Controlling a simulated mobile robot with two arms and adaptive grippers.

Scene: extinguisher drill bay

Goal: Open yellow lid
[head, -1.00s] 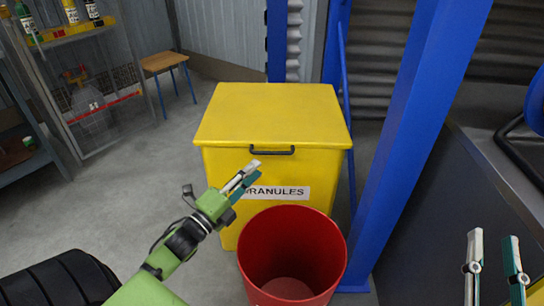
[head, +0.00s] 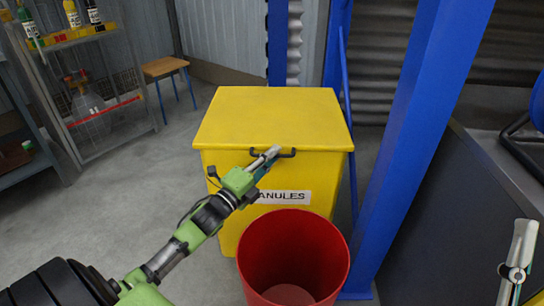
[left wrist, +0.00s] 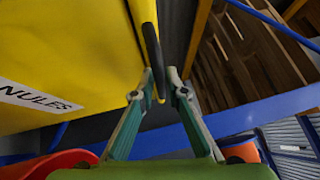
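The yellow bin marked GRANULES (head: 230,195) stands ahead with its yellow lid (head: 272,115) closed. A dark bar handle (head: 289,154) is on the lid's front edge; it also shows in the left wrist view (left wrist: 152,50). My right gripper (head: 517,272) is at the bottom right, away from the bin and cut off by the picture edge.
A red bucket (head: 292,250) stands close before the bin. A blue post (head: 412,150) rises just right of it. A dark counter (head: 480,210) is at the far right.

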